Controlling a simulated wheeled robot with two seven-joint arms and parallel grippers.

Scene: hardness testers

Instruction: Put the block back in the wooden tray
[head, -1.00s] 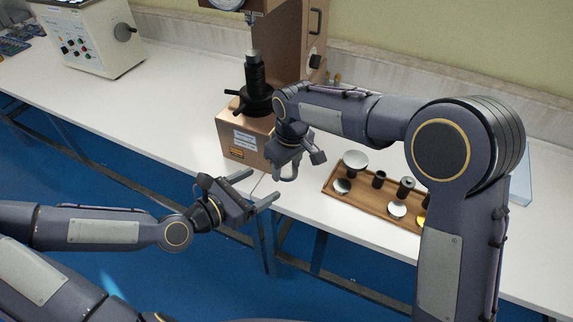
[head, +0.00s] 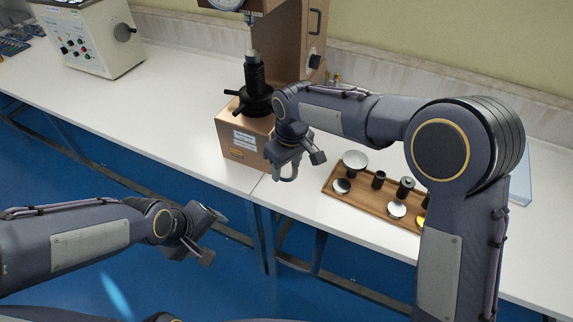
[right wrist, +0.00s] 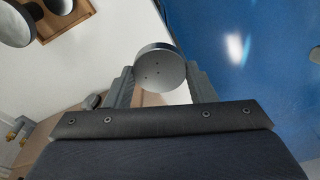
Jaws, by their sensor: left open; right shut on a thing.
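The block is a round grey metal disc (right wrist: 160,70) with small dents on its face. In the right wrist view it sits between the fingers of my right gripper (right wrist: 160,84), which is shut on it. In the head view my right gripper (head: 285,173) is above the bench edge, left of the wooden tray; the block cannot be made out there. The wooden tray (head: 367,203) holds several dark cylinders and pale discs; its right end is hidden behind my right arm. It also shows in the right wrist view (right wrist: 82,14). My left gripper (head: 210,237) is empty, low in front of the bench.
A copper-coloured hardness tester (head: 240,148) with a black spindle (head: 256,88) stands just behind and left of my right gripper. A cream tester (head: 92,40) is at the far left. The white bench (head: 150,110) between them is clear. Blue floor lies in front.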

